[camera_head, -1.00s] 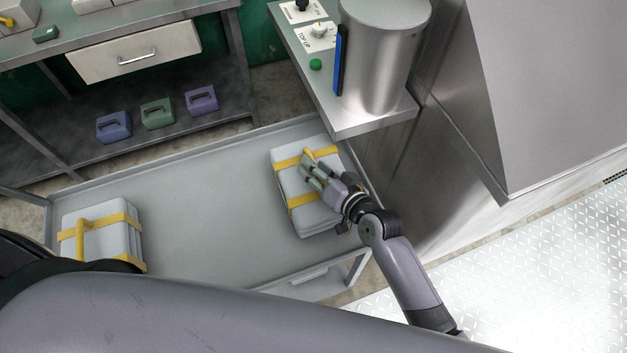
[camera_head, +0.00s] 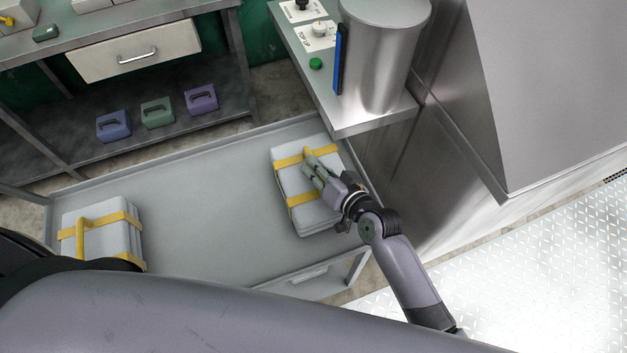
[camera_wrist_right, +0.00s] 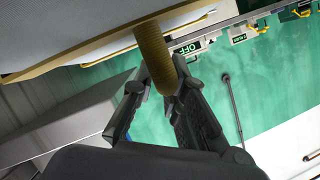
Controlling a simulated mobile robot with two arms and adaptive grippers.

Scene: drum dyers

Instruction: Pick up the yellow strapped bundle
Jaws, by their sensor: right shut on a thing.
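A grey-white folded bundle (camera_head: 290,184) with yellow straps and a yellow handle lies at the right end of the grey cart. My right gripper (camera_head: 310,167) is over it, its fingers shut on the yellow handle. In the right wrist view the handle (camera_wrist_right: 152,42) runs down between the closed fingertips (camera_wrist_right: 160,82). The bundle appears to rest on the cart. A second yellow-strapped bundle (camera_head: 110,240) lies at the cart's left end, partly hidden by my own arm. My left gripper is out of view.
The middle of the cart top (camera_head: 200,200) is bare. A steel shelf with a metal cylinder (camera_head: 378,60) stands close behind the right bundle, beside a large steel cabinet (camera_head: 545,80). Blue, green and purple cases (camera_head: 157,113) sit on a lower shelf behind.

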